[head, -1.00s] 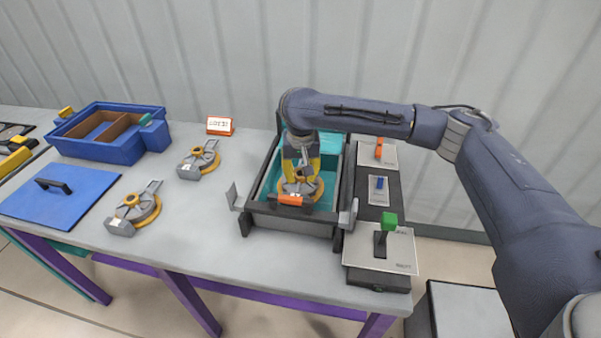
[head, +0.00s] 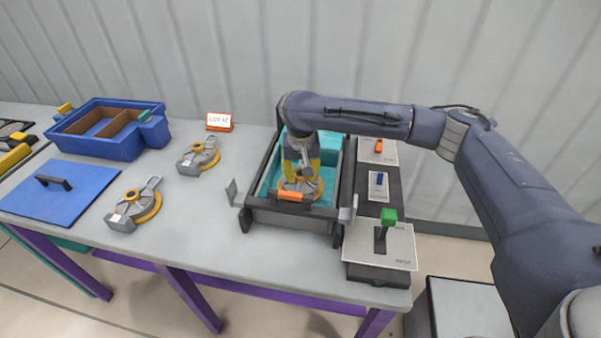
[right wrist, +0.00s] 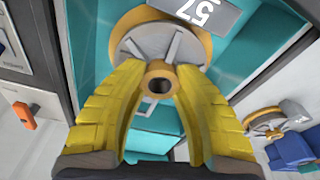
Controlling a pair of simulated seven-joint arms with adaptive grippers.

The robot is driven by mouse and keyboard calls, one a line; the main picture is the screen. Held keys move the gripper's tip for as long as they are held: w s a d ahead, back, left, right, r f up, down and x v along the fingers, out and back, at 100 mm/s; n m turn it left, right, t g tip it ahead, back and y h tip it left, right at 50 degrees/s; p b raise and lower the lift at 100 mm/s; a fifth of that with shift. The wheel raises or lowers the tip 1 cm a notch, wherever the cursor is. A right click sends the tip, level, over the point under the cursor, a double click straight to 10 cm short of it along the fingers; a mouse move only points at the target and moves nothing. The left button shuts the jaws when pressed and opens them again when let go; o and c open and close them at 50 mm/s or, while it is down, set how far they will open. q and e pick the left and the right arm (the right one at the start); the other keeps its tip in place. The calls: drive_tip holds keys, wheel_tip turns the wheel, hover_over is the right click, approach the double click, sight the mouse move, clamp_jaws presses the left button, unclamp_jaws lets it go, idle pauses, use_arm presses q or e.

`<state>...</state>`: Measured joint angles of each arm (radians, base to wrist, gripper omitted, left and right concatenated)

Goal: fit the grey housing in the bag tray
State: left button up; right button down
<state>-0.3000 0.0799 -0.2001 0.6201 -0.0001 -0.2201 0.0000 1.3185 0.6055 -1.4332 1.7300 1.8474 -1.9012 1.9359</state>
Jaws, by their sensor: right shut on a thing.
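The grey housing (head: 316,188) is a round grey piece with an orange-yellow ring, a central hub and a block numbered 57. It is inside the bag tray (head: 262,213), a dark-framed box with a teal lining, towards its front end. My right gripper (head: 300,177) points down over it, with yellow fingers shut on the hub. In the right wrist view the gripper (right wrist: 160,77) closes around the hub of the housing (right wrist: 150,42), with teal lining below. Whether the housing rests fully on the tray floor is hard to tell. My left gripper is not in view.
Two similar housings (head: 135,206) (head: 199,156) lie on the table left of the tray. Further left are a blue divided box (head: 100,148) and a blue lid (head: 60,194). A panel with a green-knobbed lever (head: 389,218) stands close on the tray's right. A lot sign (head: 219,121) stands behind.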

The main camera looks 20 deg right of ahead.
drive_tip(key=shift+f, duration=1.15)
idle(0.4)
drive_tip(key=c, duration=1)
unclamp_jaws()
drive_tip(key=shift+c, duration=0.2)
drive_tip(key=r, duration=0.3)
drive_tip(key=s+r, duration=0.1)
drive_tip(key=r, duration=0.6)
drive_tip(key=shift+s+a+r, duration=0.15)
drive_tip(key=shift+r, duration=0.15)
drive_tip(key=shift+s+r, duration=0.1)
drive_tip(key=shift+r, duration=0.5)
drive_tip(key=shift+a, duration=0.1)
